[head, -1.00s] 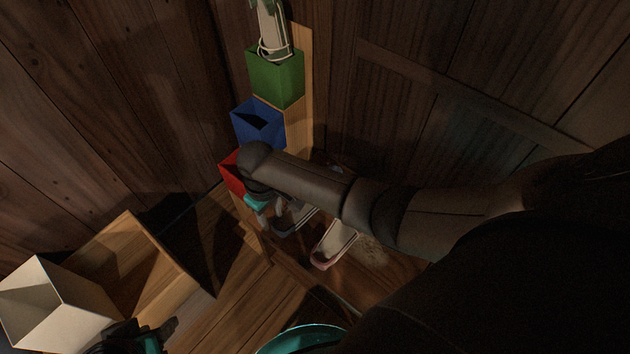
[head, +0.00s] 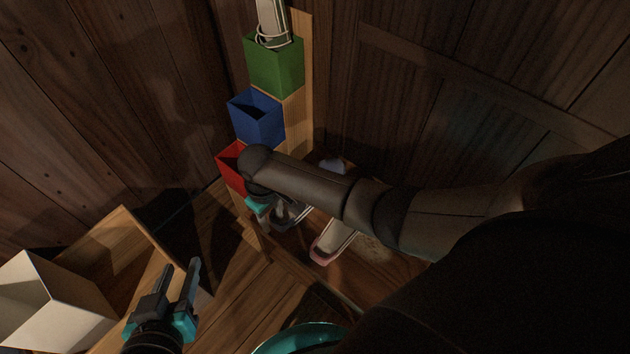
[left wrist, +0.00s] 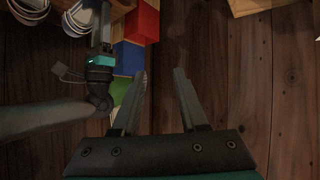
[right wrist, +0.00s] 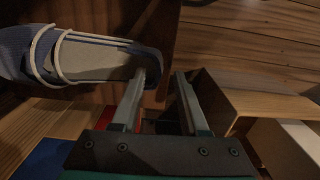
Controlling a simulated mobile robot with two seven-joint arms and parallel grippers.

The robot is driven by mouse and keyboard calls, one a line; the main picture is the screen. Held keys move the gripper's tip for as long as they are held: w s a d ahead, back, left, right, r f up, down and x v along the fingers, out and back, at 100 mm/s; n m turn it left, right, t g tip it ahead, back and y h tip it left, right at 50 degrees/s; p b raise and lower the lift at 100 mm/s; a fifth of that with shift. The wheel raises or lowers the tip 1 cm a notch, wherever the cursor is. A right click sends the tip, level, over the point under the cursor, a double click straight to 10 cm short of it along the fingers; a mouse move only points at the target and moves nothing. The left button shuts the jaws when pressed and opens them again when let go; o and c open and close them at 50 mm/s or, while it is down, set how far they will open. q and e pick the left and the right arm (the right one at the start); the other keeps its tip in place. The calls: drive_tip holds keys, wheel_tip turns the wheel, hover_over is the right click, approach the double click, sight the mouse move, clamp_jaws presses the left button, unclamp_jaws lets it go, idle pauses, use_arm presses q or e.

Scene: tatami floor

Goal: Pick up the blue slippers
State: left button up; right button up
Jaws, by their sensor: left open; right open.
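A blue slipper (right wrist: 14,55) with white straps lies at the upper left of the right wrist view. In the head view this slipper (head: 297,216) is partly hidden by my right arm. My right gripper (right wrist: 162,75) is open; its left finger overlaps the slipper's near end in the picture, and I cannot tell whether it touches. The right gripper (head: 283,212) is mostly covered by its arm in the head view. A bluish shape (head: 333,166) behind the arm may be the other slipper. My left gripper (head: 182,270) is open and empty, well left of the slippers.
Red (head: 230,168), blue (head: 257,118) and green (head: 274,66) boxes stand in a row by the wall. A pink-edged slipper (head: 322,258) lies right of the blue one. A white box (head: 40,305) and a wooden box (head: 125,250) are at lower left.

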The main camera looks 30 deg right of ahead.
use_arm(q)
drive_tip(key=shift+w+d+r+t+h+b, duration=0.1)
drive_tip(key=shift+d+r+t+h+b, duration=0.1)
drive_tip(key=shift+d+t, duration=0.2)
drive_tip(key=shift+w+d+r+t+h+b, duration=0.1)
drive_tip(key=shift+d+r+t+h+b, duration=0.1)
drive_tip(key=shift+d+t, duration=0.15)
use_arm(e)
drive_tip(key=shift+f, duration=0.55)
drive_tip(key=shift+c, duration=0.4)
use_arm(q)
drive_tip(key=shift+f, duration=0.1)
use_arm(e)
clamp_jaws()
